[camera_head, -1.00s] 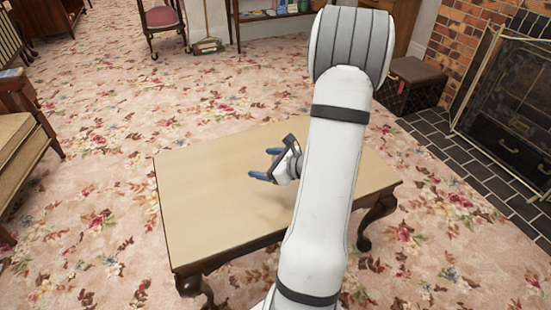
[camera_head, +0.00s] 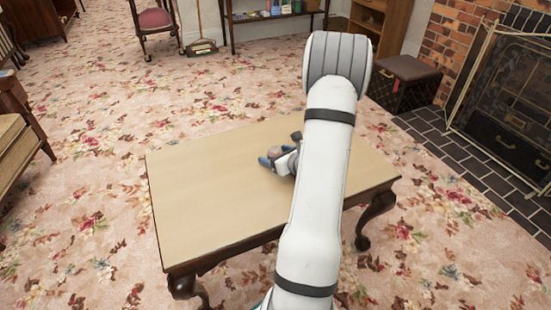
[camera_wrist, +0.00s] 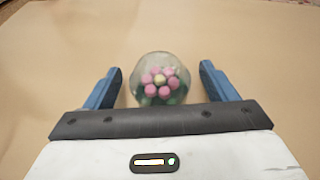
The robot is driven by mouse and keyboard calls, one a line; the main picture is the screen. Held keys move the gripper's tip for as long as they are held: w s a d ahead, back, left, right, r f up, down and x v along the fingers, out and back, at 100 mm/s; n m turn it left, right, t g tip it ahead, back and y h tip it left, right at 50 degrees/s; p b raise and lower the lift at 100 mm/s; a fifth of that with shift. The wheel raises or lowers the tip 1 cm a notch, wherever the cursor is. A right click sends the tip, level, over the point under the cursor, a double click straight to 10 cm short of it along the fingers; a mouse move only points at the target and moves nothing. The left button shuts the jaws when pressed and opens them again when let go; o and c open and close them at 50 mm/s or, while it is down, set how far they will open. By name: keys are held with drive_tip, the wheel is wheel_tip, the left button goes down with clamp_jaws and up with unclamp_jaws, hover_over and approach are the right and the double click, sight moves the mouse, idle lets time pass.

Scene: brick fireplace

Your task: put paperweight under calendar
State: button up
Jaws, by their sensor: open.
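The paperweight (camera_wrist: 160,80) is a clear glass dome with pink balls around a yellow one and green below. In the wrist view it sits on the tan table between the two blue fingers of my gripper (camera_wrist: 160,85), with a gap on each side. In the head view my gripper (camera_head: 268,160) is low over the table top, and the paperweight (camera_head: 275,152) shows small by the fingers, partly hidden. My gripper is open. No calendar can be made out in these frames.
The wooden table (camera_head: 200,200) is otherwise bare on its left side. My arm hides part of its right side. A low shelf (camera_head: 275,14) with small items, a red-seated chair (camera_head: 153,20), a dark trunk (camera_head: 405,85) and the fireplace screen (camera_head: 500,90) stand beyond.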

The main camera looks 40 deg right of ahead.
drive_tip(key=c, duration=1.2)
drive_tip(key=shift+r, duration=0.15)
drive_tip(key=shift+c, duration=0.8)
